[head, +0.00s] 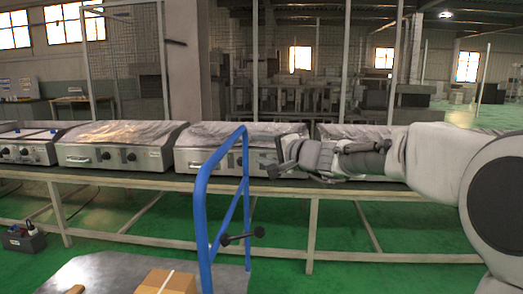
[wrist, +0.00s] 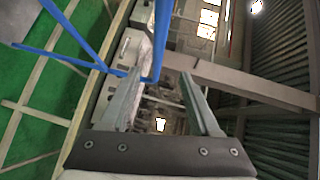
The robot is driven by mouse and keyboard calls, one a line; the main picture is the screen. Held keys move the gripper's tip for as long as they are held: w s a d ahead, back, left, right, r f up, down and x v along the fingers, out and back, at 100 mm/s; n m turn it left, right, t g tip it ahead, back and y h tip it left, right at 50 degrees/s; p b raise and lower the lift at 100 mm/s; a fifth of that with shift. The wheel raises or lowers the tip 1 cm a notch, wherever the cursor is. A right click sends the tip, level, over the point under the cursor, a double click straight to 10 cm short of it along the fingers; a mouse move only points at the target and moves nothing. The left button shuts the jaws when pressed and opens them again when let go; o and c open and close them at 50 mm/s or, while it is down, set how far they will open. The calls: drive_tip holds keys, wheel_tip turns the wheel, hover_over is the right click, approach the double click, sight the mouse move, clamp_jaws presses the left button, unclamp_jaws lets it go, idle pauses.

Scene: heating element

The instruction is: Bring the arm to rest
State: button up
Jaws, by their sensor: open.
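My arm reaches in from the right in the head view, stretched level in front of the row of metal heating units. My gripper (head: 278,172) is at its left end, near the front of a heating unit (head: 208,158), just right of the blue rail. In the wrist view, the two fingers of my gripper (wrist: 165,95) stand apart with nothing between them. The gripper is open and empty. The wrist view is turned on its side. Whether the gripper touches the unit behind it cannot be told.
A blue tube rail (head: 200,210) of a cart stands upright near the gripper, with a black-ended bar on it. A cardboard box (head: 168,281) sits on the cart. More heating units (head: 112,155) line the long bench (head: 150,183). Green floor is open below the bench.

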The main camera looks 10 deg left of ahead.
drive_tip(key=s+d+f+n+g+h, duration=0.1)
drive_tip(key=s+f+n+g, duration=0.15)
drive_tip(key=s, duration=0.55)
drive_tip(key=s+f+n+g+h, duration=0.2)
drive_tip(key=s+f+n, duration=0.15)
drive_tip(key=s, duration=0.55)
drive_tip(key=s+d+f+n+g+h, duration=0.1)
drive_tip(key=s+d+f+h, duration=0.35)
drive_tip(key=s+d, duration=0.6)
drive_tip(key=s+d+f+g+h, duration=0.1)
drive_tip(key=s+d+f+h, duration=0.4)
drive_tip(key=s+d, duration=0.55)
wheel_tip(320, 180, up, 27)
drive_tip(key=p, duration=2.7)
drive_tip(key=shift+s+a+f+y+p, duration=0.15)
drive_tip(key=shift+s+y+p, duration=0.15)
drive_tip(key=shift+y, duration=0.15)
drive_tip(key=shift+a+n+t, duration=0.1)
drive_tip(key=shift+n+t, duration=0.15)
drive_tip(key=shift+n, duration=0.05)
